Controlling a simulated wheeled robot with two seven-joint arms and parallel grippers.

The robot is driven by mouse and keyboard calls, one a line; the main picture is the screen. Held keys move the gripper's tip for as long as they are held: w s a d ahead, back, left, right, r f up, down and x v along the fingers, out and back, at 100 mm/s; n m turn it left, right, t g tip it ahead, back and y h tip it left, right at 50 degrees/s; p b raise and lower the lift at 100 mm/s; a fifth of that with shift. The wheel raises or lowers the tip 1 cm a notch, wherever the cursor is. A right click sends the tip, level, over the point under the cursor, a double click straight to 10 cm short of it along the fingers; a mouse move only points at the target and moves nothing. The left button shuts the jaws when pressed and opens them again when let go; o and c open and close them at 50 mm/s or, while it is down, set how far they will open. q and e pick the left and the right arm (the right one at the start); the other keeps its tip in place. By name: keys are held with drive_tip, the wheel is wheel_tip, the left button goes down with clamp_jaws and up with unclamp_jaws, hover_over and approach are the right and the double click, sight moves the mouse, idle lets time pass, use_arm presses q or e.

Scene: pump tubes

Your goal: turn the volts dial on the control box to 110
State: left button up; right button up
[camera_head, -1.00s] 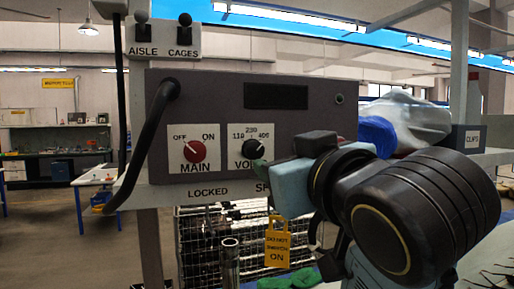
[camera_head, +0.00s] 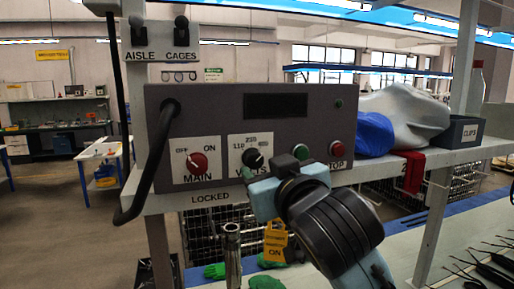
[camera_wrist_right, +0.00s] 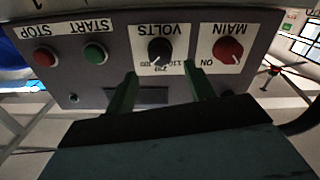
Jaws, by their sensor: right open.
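The grey control box (camera_head: 225,130) stands ahead. I cannot clearly tell which mark the dial points at. My right gripper (camera_head: 249,172) is just below the dial in the head view, reaching up from the lower right. In the right wrist view the box appears upside down. There the green fingers of the right gripper (camera_wrist_right: 160,72) are spread and empty, with the volts dial (camera_wrist_right: 160,50) beyond and between their tips, seemingly apart from them. My left gripper is out of view.
The red main dial (camera_head: 197,162) is left of the volts dial. Green start (camera_head: 300,151) and red stop (camera_head: 337,148) buttons are to its right. A thick black cable (camera_head: 152,165) loops at the box's left. A yellow tag (camera_head: 275,245) hangs below.

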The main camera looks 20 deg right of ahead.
sight(256, 161)
drive_tip(key=w+p, duration=0.1)
drive_tip(key=w, duration=0.5)
drive_tip(key=shift+a+f, duration=0.1)
drive_tip(key=c, duration=1)
